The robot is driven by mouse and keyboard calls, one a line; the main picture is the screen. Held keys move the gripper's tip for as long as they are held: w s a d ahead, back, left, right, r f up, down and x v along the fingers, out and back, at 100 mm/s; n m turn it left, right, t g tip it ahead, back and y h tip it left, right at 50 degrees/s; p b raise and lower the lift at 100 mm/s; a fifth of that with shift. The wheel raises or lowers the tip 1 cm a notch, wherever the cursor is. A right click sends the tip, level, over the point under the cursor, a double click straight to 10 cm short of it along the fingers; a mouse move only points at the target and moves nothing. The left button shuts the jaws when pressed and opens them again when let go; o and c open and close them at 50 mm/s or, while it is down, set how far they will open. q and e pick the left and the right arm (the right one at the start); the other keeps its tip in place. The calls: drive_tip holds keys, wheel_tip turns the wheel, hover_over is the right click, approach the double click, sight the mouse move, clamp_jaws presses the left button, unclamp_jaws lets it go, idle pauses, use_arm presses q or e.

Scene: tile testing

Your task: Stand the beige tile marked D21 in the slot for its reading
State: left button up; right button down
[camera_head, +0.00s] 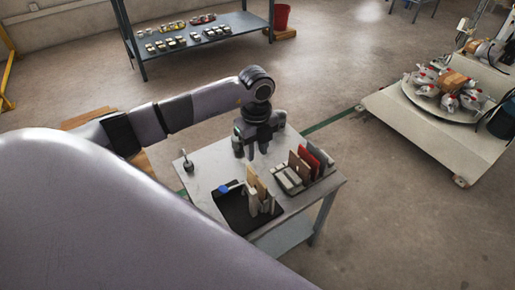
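My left gripper (251,151) is above the back part of the small grey table (208,170), pointing down. Its fingers look spread, with nothing visible between them. Below and in front of it, beige tiles (261,187) stand upright by pale blocks on a black mat (232,208). To the right is a rack (289,181) with pale slot blocks, where a brown tile (299,167), a red tile (309,161) and dark grey tiles (322,157) stand. Markings such as D21 are too small to read. My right gripper is not in view.
A small blue item (229,187) lies at the mat's back edge. A small dark tool in a holder (187,161) stands at the table's left. A shelf table (200,35) with several small items, a red bucket (281,17) and a pale platform (430,135) are farther off.

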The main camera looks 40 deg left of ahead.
sight(257, 176)
use_arm(q)
drive_tip(key=shift+f+b, duration=3.15)
drive_tip(key=shift+f, duration=0.6)
drive_tip(key=shift+f+b, duration=1.4)
drive_tip(key=shift+f, duration=0.85)
clamp_jaws()
drive_tip(key=shift+r, duration=0.15)
